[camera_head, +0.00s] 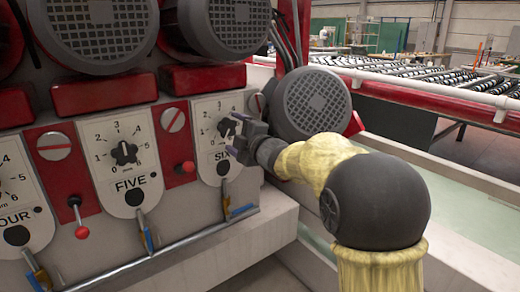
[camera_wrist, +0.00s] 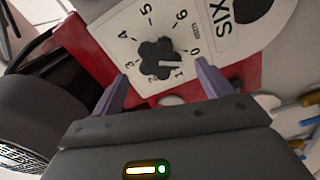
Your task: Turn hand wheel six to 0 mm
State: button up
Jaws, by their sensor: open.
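Hand wheel six is a dark lobed knob (camera_wrist: 157,58) on a white dial plate (camera_wrist: 218,42) marked SIX, seen close and rotated in the wrist view. Its white pointer line seems to point between 0 and 1; the exact reading is hard to tell. In the head view, the wheel (camera_head: 226,127) is partly hidden by my gripper (camera_head: 235,133). My gripper is open, its two purple fingers (camera_wrist: 162,75) on either side of the knob's lower part in the wrist view. There are visible gaps between fingers and knob, and I cannot tell their depth relative to it.
Hand wheel five (camera_head: 124,153) is on the panel to the left, with a red-knobbed lever (camera_head: 186,167) between the dials. Grey motors (camera_head: 312,103) stand right of and above dial six. A metal rail (camera_head: 180,245) with blue-handled valves runs below the dials.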

jog(key=v, duration=1.2)
jog(key=shift+s+d, duration=0.15)
jog(key=shift+f, duration=0.1)
jog(key=s+d+f+m+g+h, duration=0.25)
jog(key=d+f+m+h, duration=0.25)
jog(key=f+m, duration=0.3)
jog(key=s+d+f+m+g+h, duration=0.2)
jog(key=s+d+f+m+h, duration=0.3)
jog(key=f, duration=0.5)
jog(key=s+d+f+m+g, duration=0.2)
jog(key=s+f+m+g, duration=0.8)
jog(key=s, duration=0.5)
notch_tip(320, 180, up, 24)
jog(key=n+t+p, duration=0.1)
jog(key=t+p, duration=0.1)
jog(key=p, duration=2.3)
jog(key=shift+s, duration=0.3)
